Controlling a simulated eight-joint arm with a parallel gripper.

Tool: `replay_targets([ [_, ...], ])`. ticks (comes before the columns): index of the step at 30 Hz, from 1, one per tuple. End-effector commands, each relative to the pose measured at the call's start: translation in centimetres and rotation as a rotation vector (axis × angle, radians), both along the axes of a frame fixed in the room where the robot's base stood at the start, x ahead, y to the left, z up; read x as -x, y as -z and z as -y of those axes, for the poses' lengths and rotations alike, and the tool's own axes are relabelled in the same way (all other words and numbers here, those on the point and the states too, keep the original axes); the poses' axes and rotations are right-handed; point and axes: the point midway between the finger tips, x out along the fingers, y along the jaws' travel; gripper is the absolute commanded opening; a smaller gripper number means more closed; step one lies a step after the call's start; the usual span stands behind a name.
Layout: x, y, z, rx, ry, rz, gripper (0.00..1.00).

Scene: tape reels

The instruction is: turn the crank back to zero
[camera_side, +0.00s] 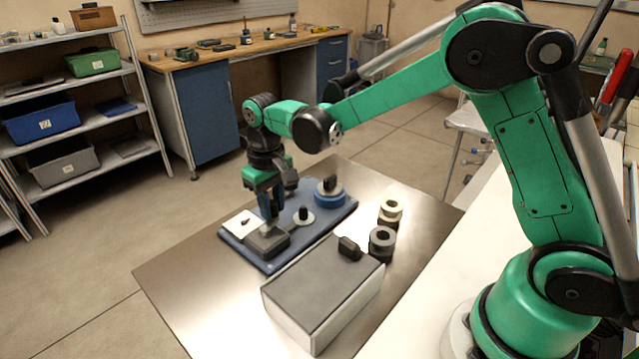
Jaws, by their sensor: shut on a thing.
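A blue board (293,243) lies on the metal table and carries the parts of a reel device. My gripper (269,222) points down over its left part, above a dark grey block (266,243) and beside a white plate (236,227). The fingers are shut on a small part there, apparently the crank, which they mostly hide. Its angle and any zero mark cannot be made out. A blue reel (329,200) with a black top stands at the board's right end. A pale disc with a black knob (303,213) sits between them.
A large grey box (322,290) with a black handle on top stands in front of the board. Dark rings (382,241) and cream rings (390,210) stand to the right. The metal table (200,270) is bare at the left and front.

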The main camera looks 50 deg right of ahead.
Motion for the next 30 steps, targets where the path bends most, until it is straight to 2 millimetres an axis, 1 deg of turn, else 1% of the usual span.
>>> replay_targets([
  [1,-0.2,0.0,-0.4,-0.007,-0.005,-0.002,0.0],
  [11,-0.4,0.0,-0.5,-0.007,-0.005,-0.004,0.0],
  [20,-1.3,0.0,-1.4,-0.006,-0.005,-0.005,0.0],
  [30,-1.4,0.0,-1.4,-0.002,-0.002,-0.002,0.0],
])
